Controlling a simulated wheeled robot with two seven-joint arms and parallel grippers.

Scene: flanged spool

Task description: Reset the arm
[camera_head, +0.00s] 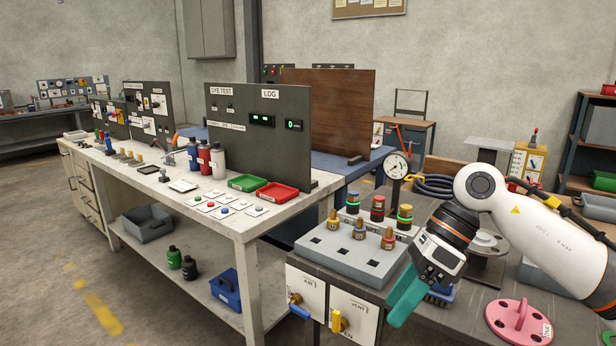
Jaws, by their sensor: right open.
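My right arm comes in from the right edge, and its gripper (402,302) points down and left with teal fingers. The gripper is open and appears empty. It hangs in front of the right side of a grey block (345,262) with brass fittings. A grey flanged spool-like part (487,266) stands behind my right wrist and is partly hidden by it. A pink flanged disc (518,322) with holes lies on the dark bench to the right of the gripper. My left arm and gripper are not in view.
A pressure gauge (397,166) stands behind the grey block. Blue and yellow valve handles (338,321) stick out at the bench front. A white workbench (222,222) with bottles and red and green trays stands to the left. Open floor lies at lower left.

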